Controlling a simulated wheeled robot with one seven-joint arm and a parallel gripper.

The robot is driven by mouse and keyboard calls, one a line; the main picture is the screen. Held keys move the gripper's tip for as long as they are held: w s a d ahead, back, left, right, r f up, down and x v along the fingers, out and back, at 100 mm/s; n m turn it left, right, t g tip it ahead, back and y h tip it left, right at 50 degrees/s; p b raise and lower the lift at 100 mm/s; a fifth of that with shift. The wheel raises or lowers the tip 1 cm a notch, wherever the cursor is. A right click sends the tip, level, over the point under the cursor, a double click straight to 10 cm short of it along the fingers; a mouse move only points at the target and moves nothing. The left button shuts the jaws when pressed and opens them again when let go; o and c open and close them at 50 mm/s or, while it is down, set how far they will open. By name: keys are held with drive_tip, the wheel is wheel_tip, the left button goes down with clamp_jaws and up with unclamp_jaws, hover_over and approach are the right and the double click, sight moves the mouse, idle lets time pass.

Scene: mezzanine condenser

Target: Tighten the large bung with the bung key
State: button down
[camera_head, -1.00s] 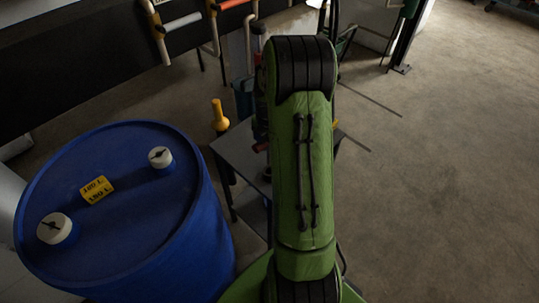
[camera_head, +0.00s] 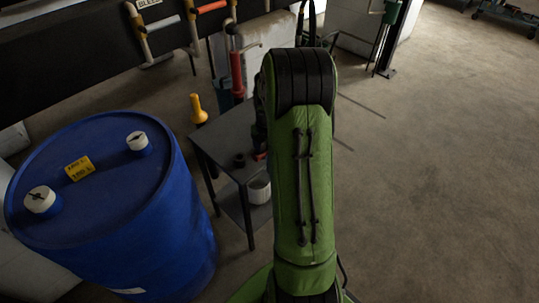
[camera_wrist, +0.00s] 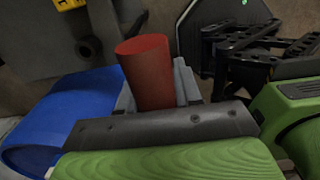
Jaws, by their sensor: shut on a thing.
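The blue drum (camera_head: 105,205) stands at the left of the head view. Two white-capped bungs sit on its top: the larger-looking one (camera_head: 40,199) near the left rim, the other (camera_head: 138,141) near the right rim. My gripper (camera_wrist: 155,90) is shut on a red cylinder (camera_wrist: 145,72), seen in the wrist view. It looks like the handle of the bung key, but the rest is hidden. In the head view my arm hides the gripper's jaws. The gripper is apart from the bungs, to the right of the drum.
A grey table (camera_head: 228,140) stands right of the drum, with a dark ring (camera_head: 240,160) on top and a white bucket (camera_head: 259,188) below. A yellow-handled object (camera_head: 198,108) and a red post (camera_head: 237,75) stand behind. Open floor (camera_head: 430,160) lies right.

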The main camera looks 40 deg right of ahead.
drive_tip(key=w+a+f+m, duration=0.3)
drive_tip(key=a+f+m, duration=0.3)
drive_tip(key=a+m, duration=0.3)
drive_tip(key=w+a+f+m, duration=0.3)
drive_tip(key=a+f+m, duration=0.3)
drive_tip(key=a, duration=0.8)
drive_tip(key=m, duration=0.3)
drive_tip(key=shift+w+f, duration=0.15)
drive_tip(key=shift+w, duration=0.15)
